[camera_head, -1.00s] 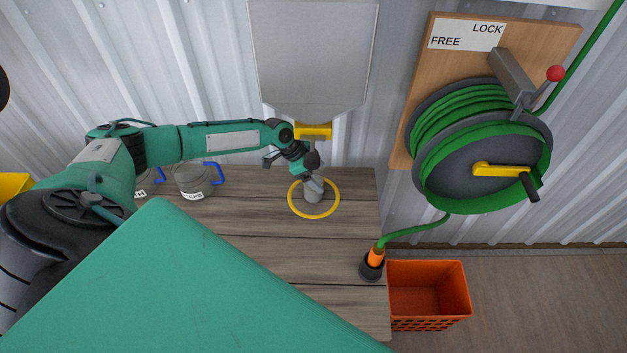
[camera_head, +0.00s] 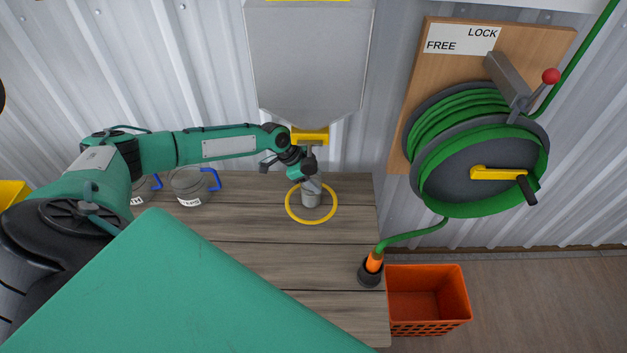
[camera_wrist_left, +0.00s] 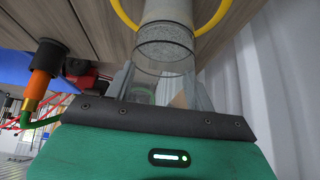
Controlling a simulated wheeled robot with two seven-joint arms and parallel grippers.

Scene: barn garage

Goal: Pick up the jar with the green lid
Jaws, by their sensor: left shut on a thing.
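A clear jar (camera_wrist_left: 165,50) with grey matter in it stands at the yellow ring (camera_head: 290,211) on the wooden bench, under the grey hopper. My left gripper (camera_head: 309,183) is shut on this jar from above, and its fingers sit on both sides of the jar in the left wrist view (camera_wrist_left: 160,85). I cannot make out a green lid on it; the gripper hides its upper end. My right gripper is not in view.
Two clear containers with blue handles stand at the back left of the bench (camera_head: 250,290); the nearer one (camera_head: 188,184) has a label. A grey hopper (camera_head: 305,65) with a yellow outlet (camera_head: 310,136) hangs close above my gripper. A hose reel (camera_head: 470,150) and an orange crate (camera_head: 428,300) are at right.

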